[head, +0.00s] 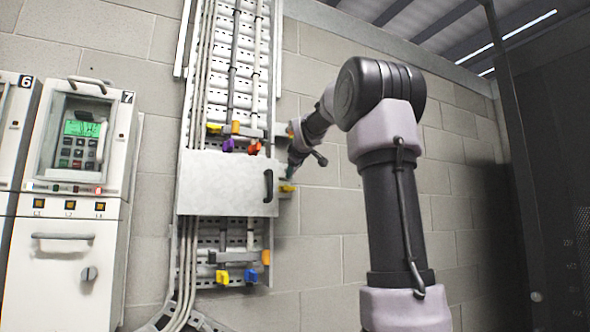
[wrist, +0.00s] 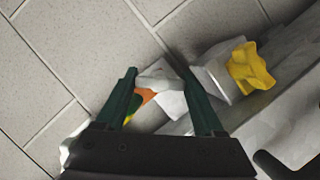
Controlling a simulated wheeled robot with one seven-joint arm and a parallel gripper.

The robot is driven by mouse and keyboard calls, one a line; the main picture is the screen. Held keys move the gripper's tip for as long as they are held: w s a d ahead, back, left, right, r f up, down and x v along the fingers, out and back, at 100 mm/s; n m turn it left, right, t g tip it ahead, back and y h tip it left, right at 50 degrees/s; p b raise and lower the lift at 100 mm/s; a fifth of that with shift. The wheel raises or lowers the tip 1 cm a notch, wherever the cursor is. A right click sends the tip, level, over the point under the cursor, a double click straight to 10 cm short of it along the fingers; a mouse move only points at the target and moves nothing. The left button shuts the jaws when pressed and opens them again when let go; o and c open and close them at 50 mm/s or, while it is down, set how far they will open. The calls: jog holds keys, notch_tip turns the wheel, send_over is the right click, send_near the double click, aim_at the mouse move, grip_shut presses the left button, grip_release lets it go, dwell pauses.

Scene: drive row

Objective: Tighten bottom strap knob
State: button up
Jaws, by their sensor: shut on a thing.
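In the wrist view my gripper (wrist: 160,78) has its two dark green fingers on either side of a pale grey knob-like piece (wrist: 158,76) and is shut on it. A yellow knob (wrist: 250,67) shows to the right of the fingers. An orange and green part shows behind the left finger. In the head view my gripper (head: 291,172) is at the right edge of the metal cover, and its fingertips are hard to make out. A yellow knob (head: 287,188) shows just below it. Lower on the rack are a yellow knob (head: 222,277) and a blue knob (head: 250,276).
The metal cover (head: 225,185) with a black handle (head: 268,186) stands out from the cable rack. Purple and red knobs (head: 254,147) sit above it. Drive cabinet 7 (head: 75,200) is at left. A dark cabinet (head: 550,180) is at right. Bare block wall lies right of the rack.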

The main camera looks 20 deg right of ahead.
jog(key=m+y, duration=0.2)
jog(key=m, duration=0.1)
jog(key=shift+d+g, duration=0.1)
jog(key=shift+g, duration=0.3)
jog(key=m+y, duration=0.2)
jog(key=m, duration=0.1)
jog(key=shift+m, duration=0.3)
jog(key=m+y, duration=0.3)
jog(key=shift+d+m, duration=0.1)
jog(key=shift+m, duration=0.2)
jog(key=shift+f+m+y, duration=0.1)
jog(key=shift+m+y, duration=0.9)
jog(key=shift+m, duration=0.5)
jog(key=shift+t, duration=0.3)
jog(key=o, duration=1.1)
